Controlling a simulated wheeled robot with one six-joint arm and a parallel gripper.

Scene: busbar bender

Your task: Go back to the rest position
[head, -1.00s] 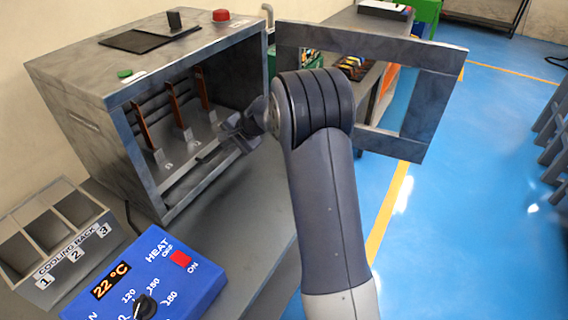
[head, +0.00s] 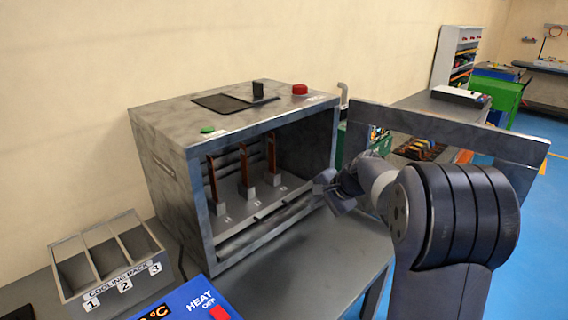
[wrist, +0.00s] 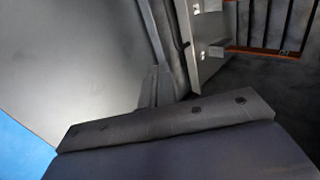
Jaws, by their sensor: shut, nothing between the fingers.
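My gripper (head: 328,190) is shut and empty in the head view. It is in front of the right edge of the grey open-fronted oven (head: 165,165), between the oven mouth and its swung-out door frame (head: 515,150). My arm bends down at the right of the picture. In the oven, three copper bars (head: 213,183) stand upright in numbered holders. In the wrist view, part of the oven's inside shows at the top right, with a copper-coloured edge (wrist: 265,53).
A cooling rack (head: 75,275) with three slots, which look empty, stands at the lower left. A blue heat control box (head: 180,300) is cut off at the bottom. The open door stands behind my arm. Blue floor (head: 540,220) is clear at the right.

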